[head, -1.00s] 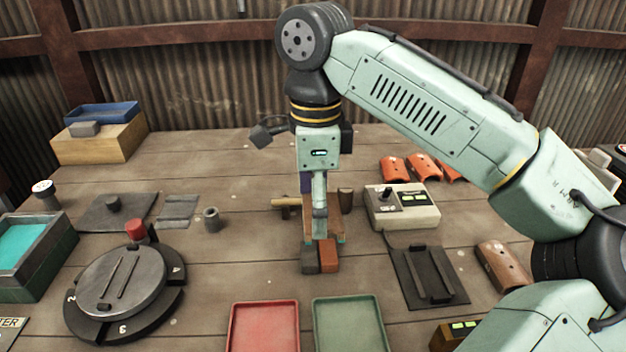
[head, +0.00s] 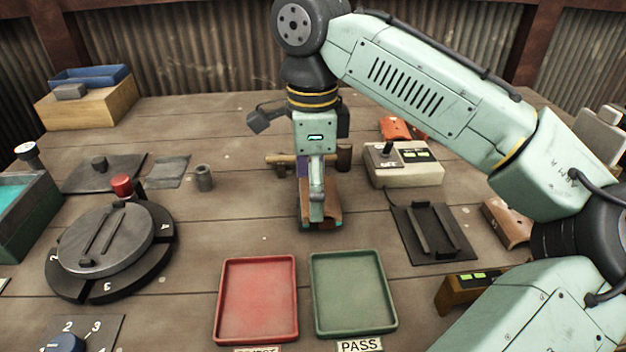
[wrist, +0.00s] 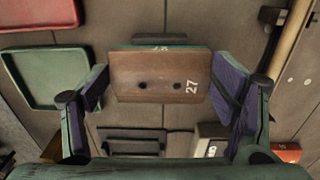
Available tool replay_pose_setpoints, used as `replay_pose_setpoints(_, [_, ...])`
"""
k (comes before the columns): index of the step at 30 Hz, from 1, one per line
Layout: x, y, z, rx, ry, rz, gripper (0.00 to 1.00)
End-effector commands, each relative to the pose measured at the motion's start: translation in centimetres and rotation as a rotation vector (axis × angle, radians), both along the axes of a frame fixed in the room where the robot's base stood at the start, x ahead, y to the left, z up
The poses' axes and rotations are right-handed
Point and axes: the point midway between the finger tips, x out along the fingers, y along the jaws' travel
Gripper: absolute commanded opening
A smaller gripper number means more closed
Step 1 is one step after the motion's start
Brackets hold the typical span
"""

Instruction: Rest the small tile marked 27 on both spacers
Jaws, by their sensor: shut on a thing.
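My gripper (head: 320,224) is shut on the brown tile (wrist: 160,75), low over the middle of the table. In the wrist view the tile lies between the two fingers, with 27 in white at its right end and two dark holes. A dark block (wrist: 160,38) shows past its upper edge, partly hidden; I cannot tell whether they touch. The black plate (head: 432,234) to the right bears two raised bars (head: 444,230) and no tile; it also shows in the wrist view (wrist: 132,141). I cannot tell which pieces are the spacers.
A red tray (head: 258,300) and a green tray (head: 353,294) lie in front. A control box (head: 402,163) and a wooden rod (head: 285,160) are behind. A round turntable (head: 105,240) stands left. Table between the turntable and my gripper is mostly clear.

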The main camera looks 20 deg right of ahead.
Motion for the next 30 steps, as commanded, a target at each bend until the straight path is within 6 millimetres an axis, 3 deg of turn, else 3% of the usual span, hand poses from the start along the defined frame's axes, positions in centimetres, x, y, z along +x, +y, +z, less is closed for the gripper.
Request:
replay_pose_setpoints(8, [0.00, 0.01, -0.12, -0.001, -0.001, 0.000, 0.49])
replay_pose_setpoints(9, [0.00, 0.01, -0.12, -0.001, -0.001, 0.000, 0.81])
replay_pose_setpoints(18, [0.01, 0.00, -0.12, -0.001, -0.001, 0.000, 1.00])
replay_pose_setpoints(30, [0.06, 0.02, 0.49, -0.001, -0.002, 0.000, 1.00])
